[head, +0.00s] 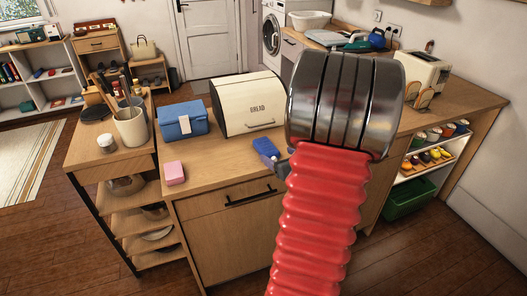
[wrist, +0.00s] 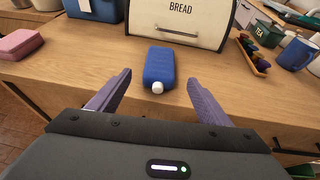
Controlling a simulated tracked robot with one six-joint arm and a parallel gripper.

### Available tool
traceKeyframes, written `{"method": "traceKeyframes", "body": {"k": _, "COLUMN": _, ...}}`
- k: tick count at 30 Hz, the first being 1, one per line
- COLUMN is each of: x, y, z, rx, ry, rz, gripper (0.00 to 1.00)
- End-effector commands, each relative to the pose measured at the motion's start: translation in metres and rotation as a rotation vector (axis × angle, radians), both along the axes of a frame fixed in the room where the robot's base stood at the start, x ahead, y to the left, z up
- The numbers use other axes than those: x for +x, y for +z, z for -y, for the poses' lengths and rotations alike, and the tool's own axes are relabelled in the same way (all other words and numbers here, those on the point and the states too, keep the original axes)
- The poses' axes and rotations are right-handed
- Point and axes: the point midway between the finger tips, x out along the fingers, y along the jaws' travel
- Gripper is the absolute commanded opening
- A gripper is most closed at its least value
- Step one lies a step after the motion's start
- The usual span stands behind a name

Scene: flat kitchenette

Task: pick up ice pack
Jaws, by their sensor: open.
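The ice pack (wrist: 159,66) is a blue slab with a white cap at its near end. It lies flat on the wooden counter in front of the bread box, cap towards me. In the head view the ice pack (head: 264,146) shows just left of my arm. My gripper (wrist: 158,80) is open and empty, its two purple fingers spread on either side of the ice pack's near end in the picture, apart from it. In the head view my arm hides most of the gripper.
A cream bread box (head: 247,104) stands behind the ice pack. A blue box (head: 183,121) and a pink block (head: 174,172) are to the left. In the wrist view a tray of small colourful items (wrist: 252,54) and a blue mug (wrist: 296,54) are at right.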

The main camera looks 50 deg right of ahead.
Motion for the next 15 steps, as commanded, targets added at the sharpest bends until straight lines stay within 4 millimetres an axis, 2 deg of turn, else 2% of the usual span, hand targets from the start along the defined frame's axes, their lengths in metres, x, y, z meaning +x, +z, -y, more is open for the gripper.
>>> {"method": "traceKeyframes", "body": {"k": 7, "x": 0.027, "y": -0.013, "z": 0.013, "rx": 0.001, "ry": 0.003, "rz": 0.001, "gripper": 0.72}}
{"method": "traceKeyframes", "body": {"k": 15, "x": 0.035, "y": -0.016, "z": 0.017, "rx": 0.0, "ry": 0.001, "rz": 0.0, "gripper": 0.72}}
